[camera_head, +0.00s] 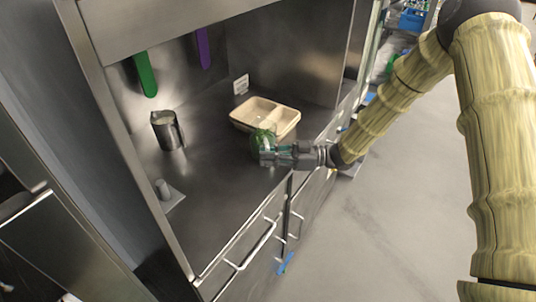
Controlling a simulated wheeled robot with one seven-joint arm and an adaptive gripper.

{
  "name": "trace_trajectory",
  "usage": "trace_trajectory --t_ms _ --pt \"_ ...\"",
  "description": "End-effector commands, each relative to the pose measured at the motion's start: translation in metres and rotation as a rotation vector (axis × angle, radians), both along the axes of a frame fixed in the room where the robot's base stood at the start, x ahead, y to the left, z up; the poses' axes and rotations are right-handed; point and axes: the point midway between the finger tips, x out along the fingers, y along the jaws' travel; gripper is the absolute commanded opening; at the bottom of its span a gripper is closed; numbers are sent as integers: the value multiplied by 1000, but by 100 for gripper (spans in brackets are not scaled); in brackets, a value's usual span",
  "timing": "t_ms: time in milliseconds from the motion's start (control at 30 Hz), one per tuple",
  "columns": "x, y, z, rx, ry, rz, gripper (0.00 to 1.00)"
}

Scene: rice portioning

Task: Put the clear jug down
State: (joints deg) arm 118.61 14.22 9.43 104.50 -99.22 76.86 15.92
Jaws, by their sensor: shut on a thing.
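My gripper (266,153) reaches in from the right over the steel counter (222,190). It is shut on the clear jug (264,136), a small see-through shape with green showing on or through it. The jug is at the near side of a beige two-compartment tray (239,123) and overlaps it in the picture. The gripper hides part of the jug, and I cannot tell whether its base touches the counter.
A grey metallic-looking container (170,136) with pale contents stands at the left. A small grey cylinder (162,188) stands on a flat plate near the counter's left edge. A small white card (241,84) is behind the tray. The counter's middle front is clear.

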Motion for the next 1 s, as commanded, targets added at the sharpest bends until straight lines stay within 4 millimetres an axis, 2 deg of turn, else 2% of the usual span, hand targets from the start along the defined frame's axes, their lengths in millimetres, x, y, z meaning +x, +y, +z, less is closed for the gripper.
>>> trace_trajectory --t_ms 400,433,500,533,933,1000 --pt "0 1 -4 1 -1 1 0" --pt "0 0 -4 0 0 1 16" --pt "0 0 -4 0 0 0 29" --pt "0 0 -4 0 0 0 32" --pt "0 0 2 1 0 0 32" --pt "0 -7 -2 0 -1 -1 32"
